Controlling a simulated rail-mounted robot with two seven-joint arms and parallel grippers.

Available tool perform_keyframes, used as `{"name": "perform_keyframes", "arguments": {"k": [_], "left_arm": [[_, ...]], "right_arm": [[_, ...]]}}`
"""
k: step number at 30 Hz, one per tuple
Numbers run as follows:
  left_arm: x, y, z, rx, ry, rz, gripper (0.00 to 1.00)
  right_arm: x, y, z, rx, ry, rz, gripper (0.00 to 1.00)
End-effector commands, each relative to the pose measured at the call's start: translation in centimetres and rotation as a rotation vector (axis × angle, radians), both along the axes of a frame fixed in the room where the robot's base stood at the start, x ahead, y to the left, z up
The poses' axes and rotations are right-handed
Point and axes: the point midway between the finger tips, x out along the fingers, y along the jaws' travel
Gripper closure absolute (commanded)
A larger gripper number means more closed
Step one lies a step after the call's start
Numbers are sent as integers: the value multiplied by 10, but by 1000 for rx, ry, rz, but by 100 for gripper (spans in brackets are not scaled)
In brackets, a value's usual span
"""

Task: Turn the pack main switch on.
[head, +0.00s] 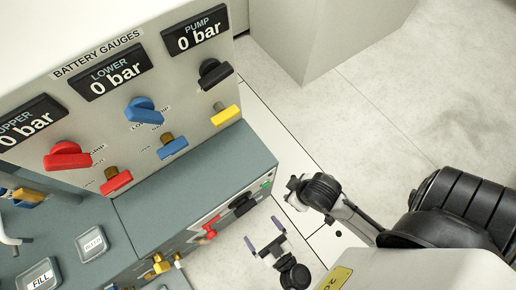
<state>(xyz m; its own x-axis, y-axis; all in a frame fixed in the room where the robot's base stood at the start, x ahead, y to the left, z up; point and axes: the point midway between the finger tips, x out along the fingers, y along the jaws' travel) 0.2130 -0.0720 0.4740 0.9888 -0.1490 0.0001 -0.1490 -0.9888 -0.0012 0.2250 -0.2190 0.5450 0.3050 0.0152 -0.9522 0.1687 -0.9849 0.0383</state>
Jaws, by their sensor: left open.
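My left gripper (264,234) is open and empty, with its two fingers apart, in the lower middle of the head view. It is in front of the grey-blue cabinet's side face (190,236), to the right of a red handle (208,235) on that face. A black part (243,204) sits on the same face, closer to the green-marked corner. The gripper appears apart from both. No readable label shows which of these is the pack main switch.
The upright panel (190,85) carries gauges reading 0 bar, with red (68,155), blue (144,111) and black (214,74) knobs and smaller coloured handles below. Yellow fittings (160,264) stick out low on the cabinet. FILL (40,277) and BLEED (92,243) plates lie left. Open floor lies right.

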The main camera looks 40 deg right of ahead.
Motion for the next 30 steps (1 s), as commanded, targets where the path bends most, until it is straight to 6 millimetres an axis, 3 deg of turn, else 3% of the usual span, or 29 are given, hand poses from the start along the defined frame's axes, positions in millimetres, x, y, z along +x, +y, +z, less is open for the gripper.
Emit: {"name": "perform_keyframes", "arguments": {"k": [6, 13, 20, 30], "left_arm": [[40, -6, -3, -3, -2, 2, 0], [68, -10, -2, -3, 0, 0, 0], [79, -12, 0, -2, 2, -1, 0], [80, -12, 0, -2, 1, -1, 2]], "right_arm": [[0, 0, -18, -1, 0, 0, 57], [0, 0, -28, 2, -1, -2, 57], [0, 2, -32, 7, -1, -5, 57], [0, 3, -31, 10, -1, -6, 57]]}}
